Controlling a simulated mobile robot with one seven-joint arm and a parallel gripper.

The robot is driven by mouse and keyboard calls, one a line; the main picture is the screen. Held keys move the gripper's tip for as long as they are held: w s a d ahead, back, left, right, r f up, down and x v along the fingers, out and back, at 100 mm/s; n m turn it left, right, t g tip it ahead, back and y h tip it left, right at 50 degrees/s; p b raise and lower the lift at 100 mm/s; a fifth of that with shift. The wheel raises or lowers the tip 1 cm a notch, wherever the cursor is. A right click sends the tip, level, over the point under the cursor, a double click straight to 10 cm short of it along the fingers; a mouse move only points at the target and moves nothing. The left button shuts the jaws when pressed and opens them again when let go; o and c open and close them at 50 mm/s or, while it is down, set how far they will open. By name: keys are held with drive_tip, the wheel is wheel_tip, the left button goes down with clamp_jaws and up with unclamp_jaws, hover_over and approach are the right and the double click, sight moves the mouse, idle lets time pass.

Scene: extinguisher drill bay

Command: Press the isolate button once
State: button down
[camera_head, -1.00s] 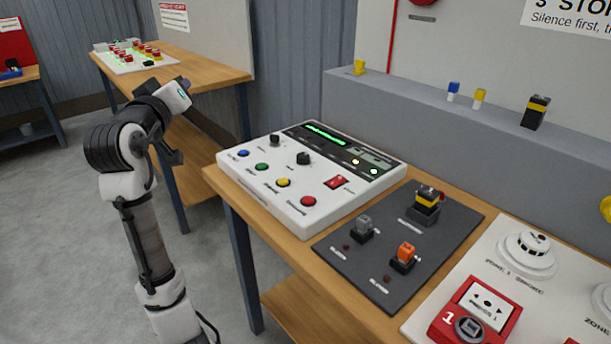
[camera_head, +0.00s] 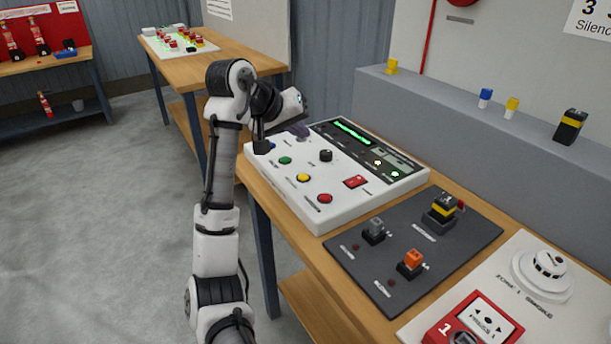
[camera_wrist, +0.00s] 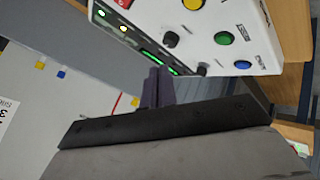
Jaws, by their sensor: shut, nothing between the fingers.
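The white control panel (camera_head: 345,203) lies on the wooden bench. It has a row of green (camera_head: 285,160), yellow (camera_head: 303,177) and red (camera_head: 325,198) buttons, with a blue button mostly hidden behind my arm at the far left. The blue button (camera_wrist: 243,65) and green button (camera_wrist: 224,38) show clearly in the wrist view. The labels are too small to read, so I cannot tell which is isolate. My gripper (camera_head: 300,131) is shut and empty above the panel's far left part, near the black knobs; its fingers (camera_wrist: 157,88) also show in the wrist view.
Two black knobs, a green display (camera_head: 353,131) and a red switch (camera_head: 356,181) are on the panel. A dark plate (camera_head: 372,268) with battery-like blocks lies to the right. A grey ledge (camera_head: 440,115) runs behind. Floor at left is clear.

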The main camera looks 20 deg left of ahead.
drive_tip(key=shift+f, duration=0.1)
drive_tip(key=b, duration=0.7)
hover_over(300, 178)
wheel_tip(300, 178, down, 6)
drive_tip(key=shift+f, duration=1.25)
drive_tip(key=shift+f, duration=0.1)
idle(0.5)
drive_tip(key=shift+f, duration=0.35)
drive_tip(key=shift+f, duration=0.45)
idle(0.5)
idle(0.4)
drive_tip(key=shift+r+p, duration=0.8)
drive_tip(key=shift+r, duration=0.1)
